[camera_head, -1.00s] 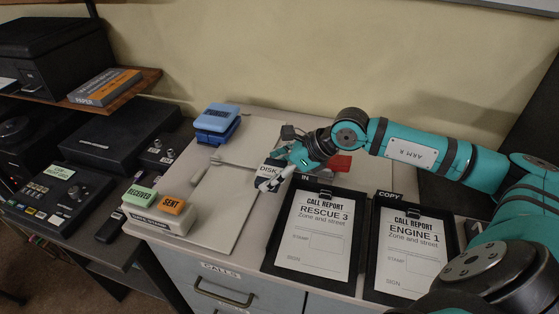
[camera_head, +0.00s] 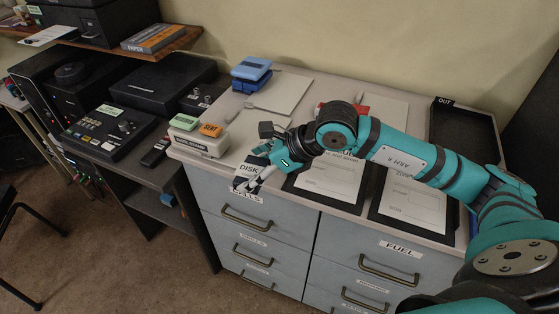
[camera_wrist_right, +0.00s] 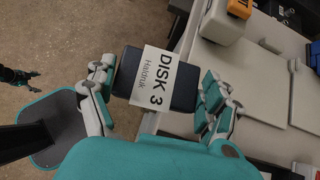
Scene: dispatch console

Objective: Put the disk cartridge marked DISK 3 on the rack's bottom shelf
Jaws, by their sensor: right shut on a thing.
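My right gripper (camera_head: 270,165) is shut on the DISK 3 cartridge (camera_head: 246,181). In the right wrist view the dark cartridge (camera_wrist_right: 180,94), with a white label reading DISK 3, sits between the fingers of the right gripper (camera_wrist_right: 158,82). In the head view it hangs at the front edge of the drawer cabinet's top, above the upper drawer. A small dark and teal part at the wrist view's left edge looks like my left gripper (camera_wrist_right: 22,79); its jaws are unclear. A dark open-fronted unit (camera_head: 170,205) stands left of the cabinet; I cannot tell whether it is the rack.
A control panel (camera_head: 118,130) is on the dark desk at left. Floor is open in front, with chair legs (camera_head: 22,262) at far left.

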